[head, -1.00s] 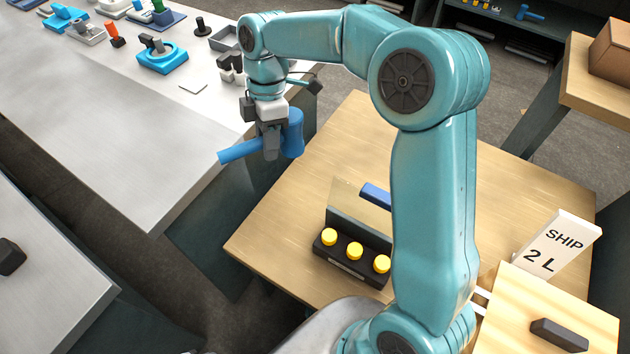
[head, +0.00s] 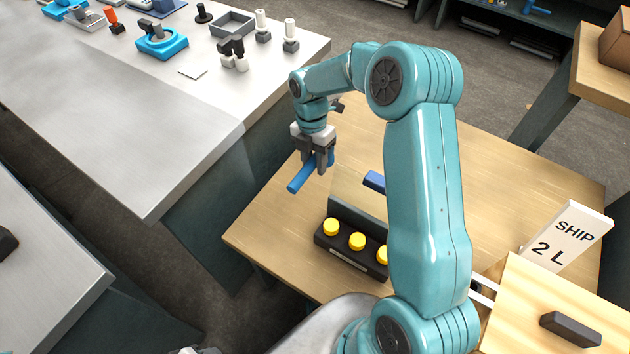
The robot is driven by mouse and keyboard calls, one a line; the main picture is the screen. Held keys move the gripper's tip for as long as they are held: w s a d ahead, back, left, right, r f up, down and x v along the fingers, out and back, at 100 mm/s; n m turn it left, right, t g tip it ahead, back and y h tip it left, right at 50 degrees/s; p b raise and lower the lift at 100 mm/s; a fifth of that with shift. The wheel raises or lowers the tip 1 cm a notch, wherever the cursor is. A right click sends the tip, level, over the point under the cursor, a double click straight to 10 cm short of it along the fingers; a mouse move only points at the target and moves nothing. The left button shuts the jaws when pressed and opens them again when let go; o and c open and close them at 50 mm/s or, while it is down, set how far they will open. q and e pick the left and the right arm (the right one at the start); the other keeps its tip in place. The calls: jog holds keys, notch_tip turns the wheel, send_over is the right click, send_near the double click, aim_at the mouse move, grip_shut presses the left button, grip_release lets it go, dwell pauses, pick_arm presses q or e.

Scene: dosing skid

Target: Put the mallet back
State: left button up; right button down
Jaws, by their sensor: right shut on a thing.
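My right gripper (head: 316,168) is shut on the blue mallet (head: 299,184) and holds it over the far left part of the wooden table (head: 275,235). The mallet's handle points down and to the left of the jaws. Its head is mostly hidden behind the fingers. I cannot tell how high it is above the table. My left gripper is not in view.

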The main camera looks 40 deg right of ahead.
notch_tip(320, 180, down, 8)
jog(key=shift+d+r+b, duration=0.1)
jog(key=shift+b, duration=0.4)
jog(key=c, duration=0.8)
grip_release()
jog(key=p+v, duration=0.2)
jog(key=v, duration=1)
jog(key=shift+r, duration=0.1)
